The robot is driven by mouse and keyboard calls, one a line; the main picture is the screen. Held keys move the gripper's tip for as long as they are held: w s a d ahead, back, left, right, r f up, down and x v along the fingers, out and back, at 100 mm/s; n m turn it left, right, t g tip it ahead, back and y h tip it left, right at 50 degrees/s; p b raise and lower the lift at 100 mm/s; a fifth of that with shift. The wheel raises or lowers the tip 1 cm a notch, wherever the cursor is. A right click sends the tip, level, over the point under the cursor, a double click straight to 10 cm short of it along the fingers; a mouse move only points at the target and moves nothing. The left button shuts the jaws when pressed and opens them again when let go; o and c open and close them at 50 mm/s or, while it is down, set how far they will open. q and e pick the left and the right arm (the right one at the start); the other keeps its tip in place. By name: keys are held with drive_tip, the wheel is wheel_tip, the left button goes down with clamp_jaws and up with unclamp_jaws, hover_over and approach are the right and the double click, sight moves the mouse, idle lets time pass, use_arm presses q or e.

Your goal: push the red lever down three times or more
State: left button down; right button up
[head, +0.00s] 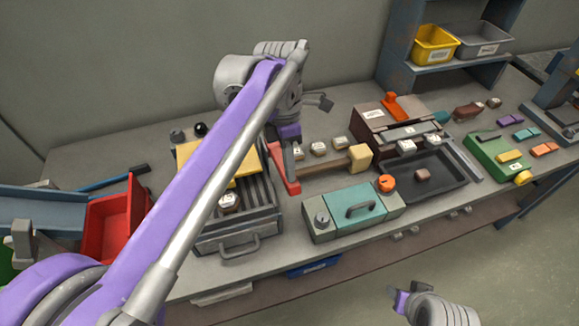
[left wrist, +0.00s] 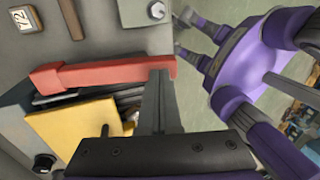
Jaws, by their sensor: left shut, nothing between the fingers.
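The red lever (head: 284,172) runs along the right side of the grey slotted machine (head: 240,240) with the yellow plate (head: 222,160). In the left wrist view the lever (left wrist: 95,73) is a long red bar that lies across the picture. My left gripper (head: 288,142) is over the lever's far part, with its arm crossing in front of the machine. Its fingers (left wrist: 160,88) are shut and empty, with their tips at the lever's end in the wrist view. I cannot tell whether they touch it. My right gripper (head: 402,300) is low in front of the table, its fingers unclear.
Right of the lever stand a teal-lidded box (head: 355,207) with an orange knob, a wooden bar with a yellow block (head: 359,158), and a dark tray (head: 440,178). A red bin (head: 108,222) is at left. Small labelled blocks lie behind the wooden bar.

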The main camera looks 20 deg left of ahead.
sight(293, 193)
use_arm(q)
drive_tip(key=f+t, duration=0.1)
drive_tip(key=f, duration=0.1)
drive_tip(key=s+d+f+t+y+b, duration=0.1)
drive_tip(key=f, duration=0.2)
drive_tip(key=s+f+t+y, duration=0.1)
drive_tip(key=f, duration=0.1)
drive_tip(key=shift+s+d+f+b, duration=0.15)
drive_tip(key=shift+d+f+b, duration=0.1)
drive_tip(key=shift+f+b, duration=0.15)
